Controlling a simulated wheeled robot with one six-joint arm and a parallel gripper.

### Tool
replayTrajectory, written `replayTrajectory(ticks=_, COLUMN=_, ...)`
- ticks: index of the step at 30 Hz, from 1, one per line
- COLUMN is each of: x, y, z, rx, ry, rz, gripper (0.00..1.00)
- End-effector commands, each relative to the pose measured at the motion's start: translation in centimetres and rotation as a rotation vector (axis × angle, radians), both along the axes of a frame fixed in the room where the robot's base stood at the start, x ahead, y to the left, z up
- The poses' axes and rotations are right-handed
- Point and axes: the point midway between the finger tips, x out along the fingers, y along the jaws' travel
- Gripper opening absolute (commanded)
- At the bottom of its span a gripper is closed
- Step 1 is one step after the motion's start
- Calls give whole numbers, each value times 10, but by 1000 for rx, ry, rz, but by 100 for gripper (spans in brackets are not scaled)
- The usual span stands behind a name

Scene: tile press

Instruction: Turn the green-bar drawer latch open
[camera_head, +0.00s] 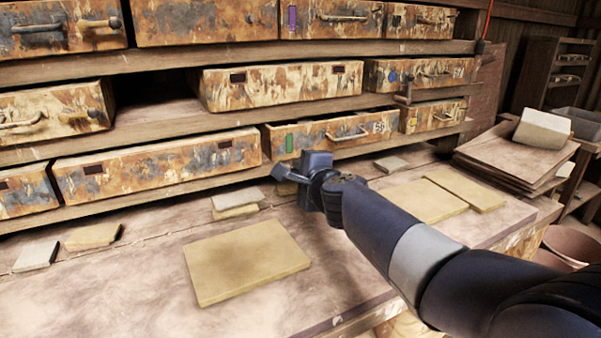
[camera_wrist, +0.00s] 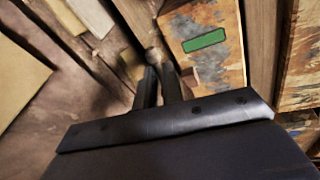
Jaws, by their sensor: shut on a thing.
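The green-bar drawer (camera_head: 340,133) is a worn, rust-and-cream front with a green bar (camera_head: 289,142) at its left end and a metal handle (camera_head: 347,134). It stands slightly proud of its shelf. The green bar also shows in the wrist view (camera_wrist: 204,41). My gripper (camera_head: 281,175) is just below the drawer's left end. In the wrist view its two dark fingers (camera_wrist: 160,80) are close together beside the drawer front, shut on the small latch (camera_wrist: 152,55). Most of the latch is hidden by the fingers, so its angle cannot be told.
Tan tiles lie on the bench, a large one (camera_head: 245,262) in front and others (camera_head: 430,200) behind my arm. A stack of boards (camera_head: 510,160) stands right.

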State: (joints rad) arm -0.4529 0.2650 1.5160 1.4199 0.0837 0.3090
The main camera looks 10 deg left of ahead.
Motion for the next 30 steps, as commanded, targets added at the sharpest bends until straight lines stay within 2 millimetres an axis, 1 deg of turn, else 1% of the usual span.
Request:
replayTrajectory(ticks=1, x=-1, y=1, z=-6, rx=-28, ry=-22, rz=1, gripper=0)
replayTrajectory(ticks=2, x=-1, y=1, z=-7, rx=-48, ry=-38, rz=1, gripper=0)
replayTrajectory(ticks=9, x=-1, y=2, z=-11, rx=-163, ry=-123, rz=0, gripper=0)
replayTrajectory(ticks=19, x=-1, y=1, z=-10, rx=-176, ry=-132, rz=0, gripper=0)
replayTrajectory(ticks=20, x=-1, y=1, z=-10, rx=-176, ry=-132, rz=0, gripper=10)
replayTrajectory(ticks=21, x=-1, y=1, z=-10, rx=-176, ry=-132, rz=0, gripper=14)
replayTrajectory(ticks=27, x=-1, y=1, z=-9, rx=-174, ry=-132, rz=0, gripper=30)
replayTrajectory(ticks=30, x=-1, y=1, z=-9, rx=-174, ry=-133, rz=0, gripper=31)
